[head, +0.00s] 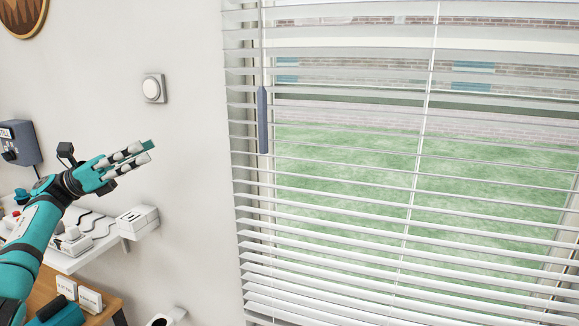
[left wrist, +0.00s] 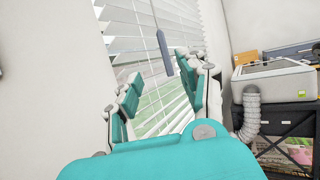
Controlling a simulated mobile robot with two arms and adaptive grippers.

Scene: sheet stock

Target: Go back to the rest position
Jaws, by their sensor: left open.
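My left gripper (head: 148,152) is in the left part of the head view, with its teal and white fingers pointing right toward the window. It is open and holds nothing. In the left wrist view its two fingers (left wrist: 160,98) stand apart, with the blinds visible between them. The fingers appear clear of the wall and the blinds. My right gripper is in neither view.
White slatted blinds (head: 420,190) with a grey-blue wand (head: 263,120) cover the window. A round switch (head: 152,89) is on the wall. A white shelf (head: 75,262) lies below my left arm. The left wrist view shows a printer-like device (left wrist: 272,80) at right.

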